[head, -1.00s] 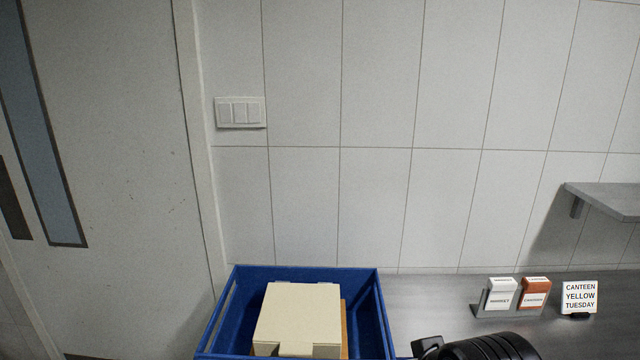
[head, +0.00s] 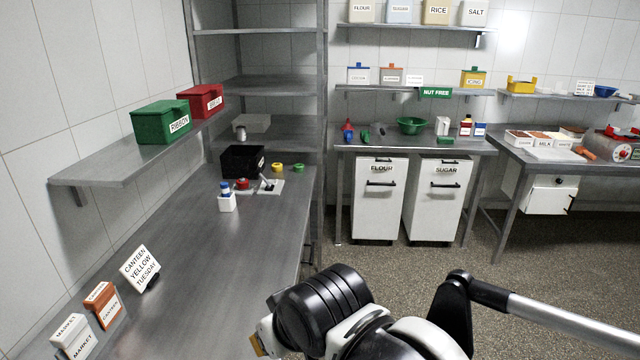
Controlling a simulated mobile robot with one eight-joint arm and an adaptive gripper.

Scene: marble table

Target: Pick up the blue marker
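A white holder (head: 227,203) stands on the left steel counter, with upright blue-topped items (head: 225,187) in it. They are too small for me to tell whether one is a blue marker. No other thing in view is clearly a blue marker. My arm crosses the bottom of the head view, over the floor and to the right of the counter's front edge. My gripper's fingers do not show.
The steel counter (head: 200,265) has bare room in its middle. A black bin (head: 240,162), tape rolls and a small tray stand behind the holder. A sign (head: 139,269) and two label boxes stand nearer. A wall shelf (head: 120,165) overhangs the left side.

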